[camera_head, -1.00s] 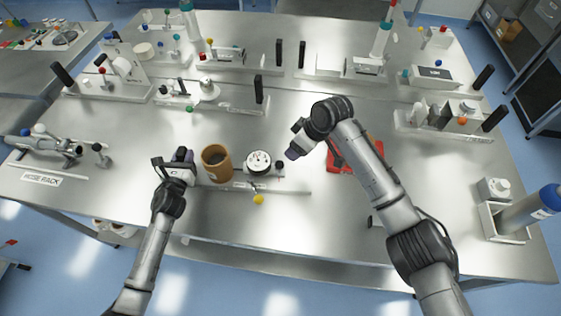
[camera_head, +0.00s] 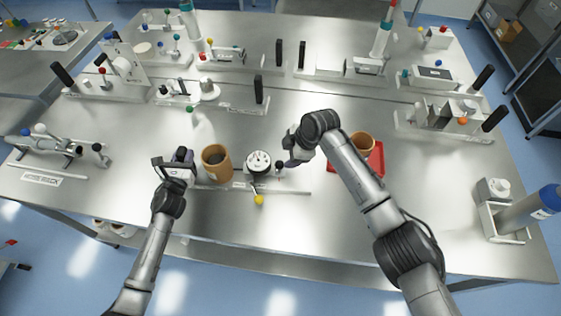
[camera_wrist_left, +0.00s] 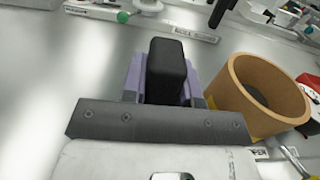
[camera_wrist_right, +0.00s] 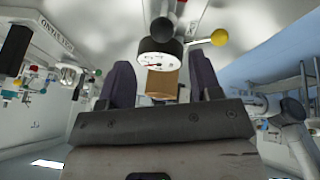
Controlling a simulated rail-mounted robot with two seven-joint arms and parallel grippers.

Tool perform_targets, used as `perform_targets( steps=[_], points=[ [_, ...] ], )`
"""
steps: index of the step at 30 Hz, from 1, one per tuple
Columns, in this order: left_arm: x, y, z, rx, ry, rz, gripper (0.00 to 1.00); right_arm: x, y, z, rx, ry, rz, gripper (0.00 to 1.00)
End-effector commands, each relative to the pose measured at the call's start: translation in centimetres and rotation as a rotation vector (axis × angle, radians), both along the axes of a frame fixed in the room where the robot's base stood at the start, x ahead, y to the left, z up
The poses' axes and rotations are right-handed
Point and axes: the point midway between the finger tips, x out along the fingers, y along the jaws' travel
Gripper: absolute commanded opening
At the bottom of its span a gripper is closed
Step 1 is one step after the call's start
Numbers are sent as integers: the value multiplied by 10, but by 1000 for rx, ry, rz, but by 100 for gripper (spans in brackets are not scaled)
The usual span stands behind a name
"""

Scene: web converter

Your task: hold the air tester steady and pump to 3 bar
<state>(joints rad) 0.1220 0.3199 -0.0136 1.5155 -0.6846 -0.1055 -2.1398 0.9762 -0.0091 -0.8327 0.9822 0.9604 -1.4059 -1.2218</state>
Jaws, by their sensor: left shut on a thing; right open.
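The air tester stands near the front middle of the bench. It has a tan cylinder (camera_head: 217,163), a white-faced gauge (camera_head: 258,160), a black knob (camera_head: 279,166) and a yellow ball (camera_head: 259,200). My left gripper (camera_head: 181,158) is shut on the black upright handle (camera_wrist_left: 168,70) at the tester's left end. My right gripper (camera_head: 290,160) is open, just right of the black knob. In the right wrist view, the gauge (camera_wrist_right: 159,53), black knob (camera_wrist_right: 163,30) and tan cylinder (camera_wrist_right: 162,84) show between or beyond the open fingers. The gauge reading is too small to tell.
A tan cup (camera_head: 362,144) on a red tray (camera_head: 376,160) lies right of the tester, partly behind my right arm. A labelled rack (camera_head: 42,179) stands at left. Several fixtures line the back. A holder with a blue-capped cylinder (camera_head: 532,206) stands at right.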

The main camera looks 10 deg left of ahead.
Motion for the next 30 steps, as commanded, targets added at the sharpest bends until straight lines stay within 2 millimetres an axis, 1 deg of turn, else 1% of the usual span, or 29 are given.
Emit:
perform_targets(
  steps=[1, 6, 12, 19, 29, 30],
  points=[
    [-3, 0, -13, -1, 25, 5, 0, -1, 5, -11, -1, 3, 2, 58],
    [-3, 0, -13, -1, 25, 5, 0, 2, 17, -37, -2, 3, -1, 58],
    [-3, 0, -13, -1, 25, 5, 0, 3, 25, -55, -1, 3, -1, 58],
    [-3, 0, -13, -1, 25, 5, 0, 4, 29, -64, -1, 0, -1, 58],
    [-3, 0, -13, -1, 25, 6, 0, 4, 30, -65, -1, 0, -1, 58],
    [-3, 0, -13, -1, 25, 6, 0, 4, 30, -65, -1, 0, -1, 56]
  ],
)
